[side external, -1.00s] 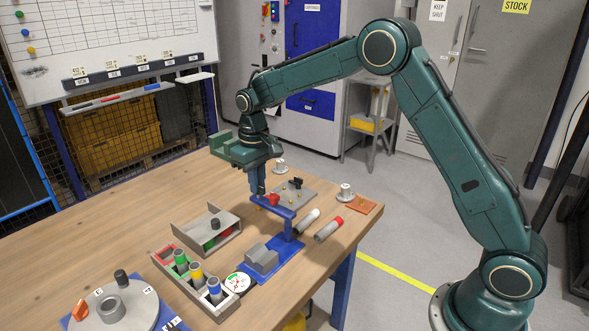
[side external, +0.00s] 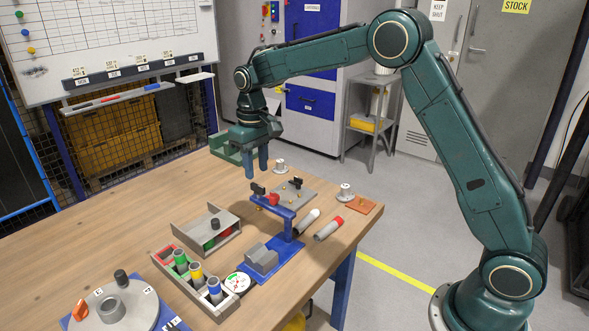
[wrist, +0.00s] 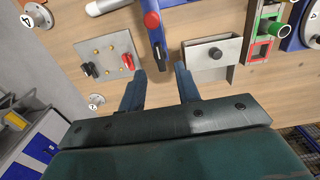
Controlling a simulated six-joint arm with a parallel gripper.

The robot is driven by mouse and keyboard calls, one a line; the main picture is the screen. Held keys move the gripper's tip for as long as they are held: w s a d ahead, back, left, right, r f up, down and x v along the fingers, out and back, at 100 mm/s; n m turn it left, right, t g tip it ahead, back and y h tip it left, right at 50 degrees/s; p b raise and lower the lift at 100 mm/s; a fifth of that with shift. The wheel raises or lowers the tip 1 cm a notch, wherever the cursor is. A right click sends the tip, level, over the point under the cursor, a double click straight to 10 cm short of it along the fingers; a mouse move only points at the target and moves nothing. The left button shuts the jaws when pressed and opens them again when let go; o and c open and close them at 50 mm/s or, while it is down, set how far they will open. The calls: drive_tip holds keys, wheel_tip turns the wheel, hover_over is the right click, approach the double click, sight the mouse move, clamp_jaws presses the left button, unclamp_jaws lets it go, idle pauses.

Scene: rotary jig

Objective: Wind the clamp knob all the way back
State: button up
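The blue clamp stand has an arm (side external: 287,209) over a grey block (side external: 262,259) on its blue base. In the wrist view the red cap (wrist: 152,20) and the blue arm (wrist: 157,37) show top centre; a dark part near the arm's end is likely the knob. My gripper (side external: 256,171) is above and just behind the knob, apart from it. In the wrist view its fingers (wrist: 160,78) are spread and empty.
A plate with toggles (wrist: 106,57) lies close to the clamp. A grey open holder (side external: 213,232) and a rack of coloured cylinders (side external: 170,252) stand in front.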

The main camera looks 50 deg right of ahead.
sight(259, 186)
wheel_tip(259, 186, up, 9)
idle(0.4)
drive_tip(key=shift+s+r, duration=0.1)
drive_tip(key=shift+r, duration=0.05)
drive_tip(key=s+r+t, duration=0.1)
drive_tip(key=s+r, duration=0.3)
drive_tip(key=s, duration=0.5)
drive_tip(key=s+r+t, duration=0.2)
drive_tip(key=s+r, duration=0.1)
drive_tip(key=s, duration=0.5)
drive_tip(key=s+f+t, duration=0.1)
drive_tip(key=s+f, duration=0.2)
drive_tip(key=s, duration=0.6)
drive_tip(key=s+f+t, duration=0.1)
drive_tip(key=s+f, duration=0.2)
drive_tip(key=s, duration=0.6)
drive_tip(key=shift+d+f+t, duration=0.2)
drive_tip(key=shift+d+t, duration=0.05)
drive_tip(key=shift+t, duration=0.05)
